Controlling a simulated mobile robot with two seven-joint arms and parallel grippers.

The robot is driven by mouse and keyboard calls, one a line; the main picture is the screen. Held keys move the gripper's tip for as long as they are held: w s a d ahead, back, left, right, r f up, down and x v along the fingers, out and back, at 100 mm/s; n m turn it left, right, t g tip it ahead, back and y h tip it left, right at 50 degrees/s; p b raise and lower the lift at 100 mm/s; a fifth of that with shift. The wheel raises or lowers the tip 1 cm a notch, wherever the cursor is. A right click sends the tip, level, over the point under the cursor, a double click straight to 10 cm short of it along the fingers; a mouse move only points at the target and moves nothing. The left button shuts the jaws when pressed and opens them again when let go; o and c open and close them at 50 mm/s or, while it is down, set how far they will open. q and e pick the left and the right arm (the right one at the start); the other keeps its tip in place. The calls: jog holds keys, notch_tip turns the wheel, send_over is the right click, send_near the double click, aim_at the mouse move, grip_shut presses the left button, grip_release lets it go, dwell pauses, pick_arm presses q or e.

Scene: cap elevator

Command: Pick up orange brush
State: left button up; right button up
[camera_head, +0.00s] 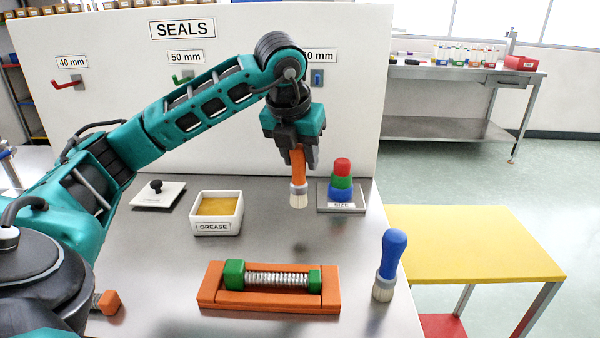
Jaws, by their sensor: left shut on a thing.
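The orange brush (298,178) hangs upright, bristles down, in my left gripper (297,150). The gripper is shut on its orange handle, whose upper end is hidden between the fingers. The pale bristles are above the grey table (160,285), apart from it, with a faint shadow below. My left arm reaches in from the left across the table. My right gripper is not in view.
A white grease box (217,226) stands left of the brush. A blue brush (391,258) stands at the right edge. An orange holder with a spring (270,300) lies in front. A stacked red, green and blue piece (342,180) stands behind right. A yellow table (480,245) is at right.

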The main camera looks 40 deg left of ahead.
pick_arm(q)
notch_tip(320, 180, up, 14)
jog(key=p, duration=0.3)
jog(key=shift+p, duration=0.4)
jog(key=shift+d, duration=0.1)
